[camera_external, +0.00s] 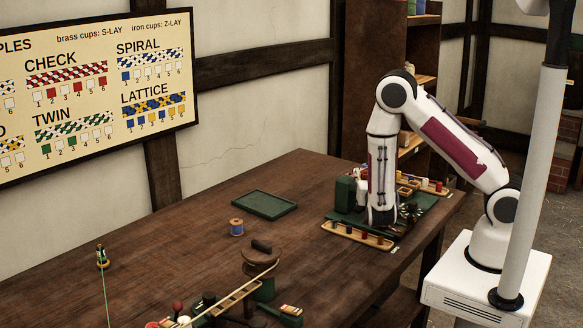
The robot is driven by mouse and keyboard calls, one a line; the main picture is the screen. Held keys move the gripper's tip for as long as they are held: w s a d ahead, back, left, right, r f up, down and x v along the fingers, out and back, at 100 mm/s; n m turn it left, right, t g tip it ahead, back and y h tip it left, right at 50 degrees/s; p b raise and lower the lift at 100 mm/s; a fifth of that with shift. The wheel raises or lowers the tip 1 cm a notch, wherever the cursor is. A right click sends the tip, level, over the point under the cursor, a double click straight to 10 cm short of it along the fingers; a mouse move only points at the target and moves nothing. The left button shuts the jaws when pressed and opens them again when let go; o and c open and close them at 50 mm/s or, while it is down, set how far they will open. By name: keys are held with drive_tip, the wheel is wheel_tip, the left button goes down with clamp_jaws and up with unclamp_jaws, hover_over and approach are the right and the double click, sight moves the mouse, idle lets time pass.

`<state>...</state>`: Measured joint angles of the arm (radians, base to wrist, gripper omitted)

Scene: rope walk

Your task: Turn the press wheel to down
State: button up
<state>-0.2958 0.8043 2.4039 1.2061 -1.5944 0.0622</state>
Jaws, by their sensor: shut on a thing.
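My gripper (408,212) is low over the green station at the right end of the table, beside the white end of my arm. It is shut on a small dark thing that appears to be the press wheel; the wheel is mostly hidden among the dark fingers, and its turned position cannot be read. A dark green block (345,194), perhaps part of the press, stands just left of my arm.
A wooden rack of coloured pieces (343,232) lies in front of my arm. A green tray (263,205) and a blue spool (237,227) lie left of it. The table (190,250) is clear around the tray.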

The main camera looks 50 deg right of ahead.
drive_tip(key=shift+m+g+h, duration=0.9)
drive_tip(key=shift+m+g, duration=0.3)
drive_tip(key=shift+g, duration=0.4)
drive_tip(key=shift+m+g+h, duration=0.6)
drive_tip(key=shift+m+g, duration=0.3)
drive_tip(key=shift+g, duration=0.4)
drive_tip(key=shift+m+g+h, duration=0.2)
drive_tip(key=shift+m+g, duration=0.95)
drive_tip(key=shift+g, duration=0.6)
drive_tip(key=shift+m+g+h, duration=0.2)
drive_tip(key=shift+m+g, duration=0.95)
drive_tip(key=shift+g, duration=0.6)
drive_tip(key=shift+m+g, duration=0.3)
drive_tip(key=shift+g, duration=0.2)
drive_tip(key=o, duration=1.1)
drive_tip(key=shift+w+a, duration=0.3)
drive_tip(key=shift+a, duration=1.7)
drive_tip(key=shift+w+a, duration=0.3)
drive_tip(key=shift+a, duration=1.65)
drive_tip(key=shift+w+a, duration=0.3)
drive_tip(key=shift+a, duration=1.7)
